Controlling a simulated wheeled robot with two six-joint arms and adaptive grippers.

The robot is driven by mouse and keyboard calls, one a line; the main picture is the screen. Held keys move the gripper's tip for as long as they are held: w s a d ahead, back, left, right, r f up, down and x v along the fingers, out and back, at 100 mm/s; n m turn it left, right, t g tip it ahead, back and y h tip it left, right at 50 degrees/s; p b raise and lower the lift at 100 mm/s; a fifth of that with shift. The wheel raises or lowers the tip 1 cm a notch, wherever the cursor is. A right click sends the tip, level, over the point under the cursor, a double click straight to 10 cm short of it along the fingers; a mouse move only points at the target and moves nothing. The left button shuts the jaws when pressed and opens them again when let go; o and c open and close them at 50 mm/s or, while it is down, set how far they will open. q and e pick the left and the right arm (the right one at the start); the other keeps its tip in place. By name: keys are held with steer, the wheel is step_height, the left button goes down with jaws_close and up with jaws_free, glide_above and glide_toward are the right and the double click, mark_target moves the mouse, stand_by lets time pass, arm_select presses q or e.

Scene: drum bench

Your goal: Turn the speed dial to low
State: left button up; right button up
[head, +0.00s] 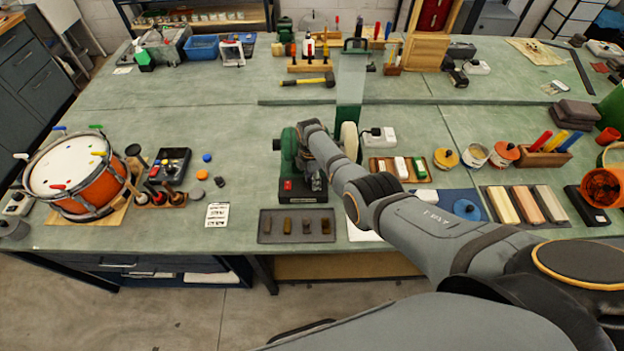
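A green bench grinder (289,150) stands near the front middle of the bench, with a pale wheel (349,141) on its right side. Its dark base carries a small red switch (288,185) at the front left. My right arm comes in from the lower right and ends over the front of the grinder. My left gripper is out of view.
A grey tray (267,233) with several small blocks lies in front of the grinder. An orange drum (92,193) stands at the left. A wooden tray (378,172) with small bars and a white socket box (388,135) are right of the grinder.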

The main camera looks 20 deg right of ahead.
steer(key=o, duration=0.4)
step_height(320, 180, up, 12)
steer(key=shift+w, duration=0.35)
stand_by(0.5)
